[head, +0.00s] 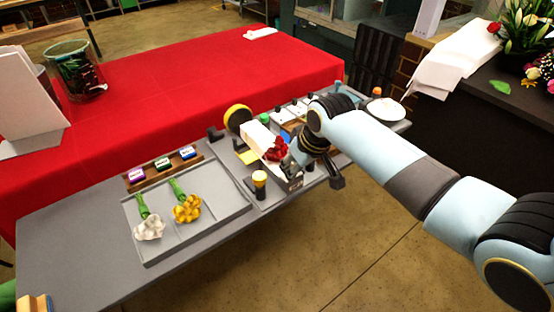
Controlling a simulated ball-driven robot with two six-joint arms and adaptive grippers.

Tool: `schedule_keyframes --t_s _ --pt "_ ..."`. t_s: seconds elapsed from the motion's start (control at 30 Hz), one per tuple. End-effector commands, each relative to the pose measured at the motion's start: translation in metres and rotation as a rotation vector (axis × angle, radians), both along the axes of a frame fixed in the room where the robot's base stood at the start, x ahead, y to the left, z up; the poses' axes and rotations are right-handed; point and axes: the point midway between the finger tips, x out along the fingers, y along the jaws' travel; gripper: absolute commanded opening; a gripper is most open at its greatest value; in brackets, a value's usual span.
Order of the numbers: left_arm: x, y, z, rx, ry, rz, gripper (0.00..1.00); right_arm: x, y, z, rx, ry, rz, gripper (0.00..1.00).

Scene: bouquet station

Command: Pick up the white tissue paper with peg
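A white, box-like piece (257,136) stands on the grey bench, with a red flower (277,150) at its near end. I cannot tell whether this white piece is tissue paper, and I cannot make out a peg. My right gripper (314,169) is low over the bench beside the red flower, just right of it. Other white sheets stand at the far left (27,92) and hang over the dark counter at the right (452,63). My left gripper is not in view.
A grey tray (243,208) holds a white flower (149,229) and a yellow flower (186,208). Behind it is a rack of small coloured blocks (163,164). A yellow roll (238,117) and a yellow-topped post (260,179) stand near the flower. The red table (190,85) is mostly clear.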

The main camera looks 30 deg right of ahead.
Motion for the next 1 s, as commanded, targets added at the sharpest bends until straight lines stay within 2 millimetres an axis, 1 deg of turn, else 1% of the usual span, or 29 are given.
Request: schedule_keyframes --t_s 0.03,0.13,0.73,0.87,1.0 --pt "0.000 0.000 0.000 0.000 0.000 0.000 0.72 0.000 0.000 0.000 0.000 0.000 0.000 0.13" --pt "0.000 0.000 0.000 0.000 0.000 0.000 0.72 0.000 0.000 0.000 0.000 0.000 0.000 0.00" --pt "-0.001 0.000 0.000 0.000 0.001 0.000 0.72 0.001 0.000 0.003 -0.001 -0.002 0.000 0.00" --pt "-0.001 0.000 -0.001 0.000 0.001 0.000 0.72 0.001 0.000 0.011 -0.001 -0.003 0.001 0.00" --pt "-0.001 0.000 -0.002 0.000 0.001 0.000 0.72 0.001 0.000 0.023 -0.001 -0.004 0.001 0.00"
